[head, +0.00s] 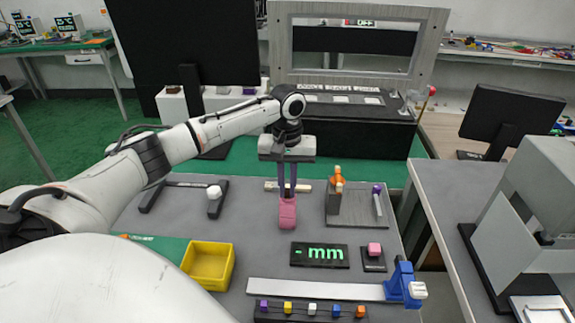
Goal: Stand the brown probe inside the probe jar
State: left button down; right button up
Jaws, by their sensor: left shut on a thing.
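My left gripper (287,192) points straight down over the middle of the grey table, its fingers shut. The fingers reach the top of a pink upright holder (287,213), which looks like the probe jar. The brown probe cannot be clearly made out; it seems to be held between the fingers, mostly hidden by them and the jar. I cannot tell how deep it sits or whether it touches the jar's bottom. My right gripper is not in view.
A grey tray (350,222) with an orange-topped post stands right of the jar. In front are a black "mm" display (320,255) and a pink button (374,249). A yellow bin (208,265) stands front left. A blue-ended lever fixture (402,285) is front right.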

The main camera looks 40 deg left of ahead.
aim_at(288, 190)
pick_arm(q)
jog(key=shift+s+d+f, duration=0.1)
jog(key=shift+f, duration=0.25)
jog(key=shift+s+d+f, duration=0.15)
jog(key=shift+f, duration=0.45)
jog(key=c, duration=1.9)
grip_release()
jog(key=shift+c, duration=0.2)
jog(key=shift+o, duration=0.6)
jog(key=shift+r, duration=0.3)
notch_tip(288, 190, up, 13)
jog(key=shift+w+a+f, duration=0.15)
jog(key=shift+w+a, duration=0.1)
jog(key=shift+w, duration=0.05)
